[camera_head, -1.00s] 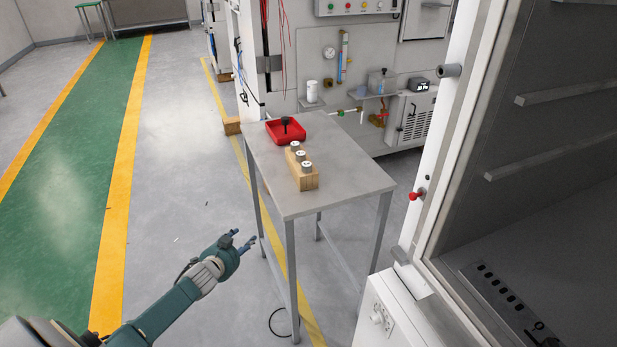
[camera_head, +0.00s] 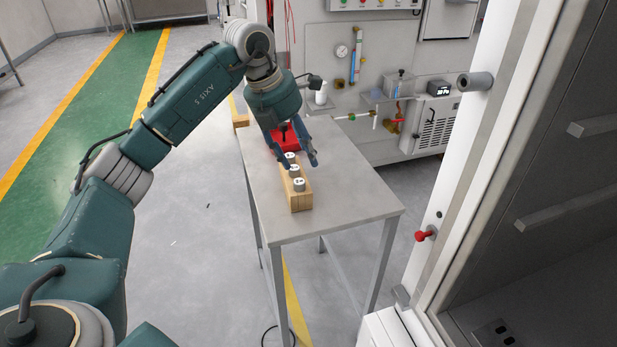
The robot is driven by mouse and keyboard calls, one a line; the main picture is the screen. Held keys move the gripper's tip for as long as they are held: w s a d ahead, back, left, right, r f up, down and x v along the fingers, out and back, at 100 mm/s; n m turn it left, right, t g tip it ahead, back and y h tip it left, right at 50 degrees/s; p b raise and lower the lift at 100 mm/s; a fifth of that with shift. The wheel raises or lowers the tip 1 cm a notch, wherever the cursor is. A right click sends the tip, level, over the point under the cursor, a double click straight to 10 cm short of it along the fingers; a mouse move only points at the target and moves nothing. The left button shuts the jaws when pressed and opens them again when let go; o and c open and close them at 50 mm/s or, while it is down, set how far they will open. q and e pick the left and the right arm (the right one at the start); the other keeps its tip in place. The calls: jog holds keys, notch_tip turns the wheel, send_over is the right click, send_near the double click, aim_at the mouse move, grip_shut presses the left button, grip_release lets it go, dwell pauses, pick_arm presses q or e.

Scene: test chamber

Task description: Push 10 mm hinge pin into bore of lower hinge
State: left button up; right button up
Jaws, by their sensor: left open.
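A wooden block (camera_head: 300,201) stands on the grey table, holding a row of grey pins (camera_head: 299,184) with pale marked tops; their sizes are too small to read. My left gripper (camera_head: 293,150) points down over the table with its fingers apart, around the far end of the row. I cannot tell whether a finger touches a pin. At the right, the white chamber frame carries a grey cylindrical fitting (camera_head: 476,82) and a small grey piece (camera_head: 402,297) low down. I cannot tell which is the lower hinge, and no bore is visible. My right gripper is not in view.
A red tray (camera_head: 279,148) lies behind the block, partly hidden by my left gripper. The table's (camera_head: 345,195) front and right are clear. A red-knobbed latch (camera_head: 424,236) sticks out from the chamber frame. A white bottle (camera_head: 321,93) stands behind the table.

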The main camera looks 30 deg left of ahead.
aim_at(299, 182)
pick_arm(q)
jog(key=shift+y, duration=0.8)
jog(key=a+f, duration=0.1)
jog(key=f, duration=0.1)
jog(key=a+f, duration=0.1)
jog(key=shift+w+a+f, duration=0.2)
jog(key=shift+a+f, duration=0.15)
jog(key=shift+w+f+p, duration=0.2)
jog(key=shift+f+p, duration=0.15)
jog(key=shift+f, duration=0.25)
jog(key=x, duration=0.2)
jog(key=d+p+x, duration=0.1)
jog(key=x, duration=0.1)
jog(key=shift+s+f, duration=0.15)
jog(key=shift+f, duration=0.3)
jog(key=shift+c, duration=0.8)
grip_shut()
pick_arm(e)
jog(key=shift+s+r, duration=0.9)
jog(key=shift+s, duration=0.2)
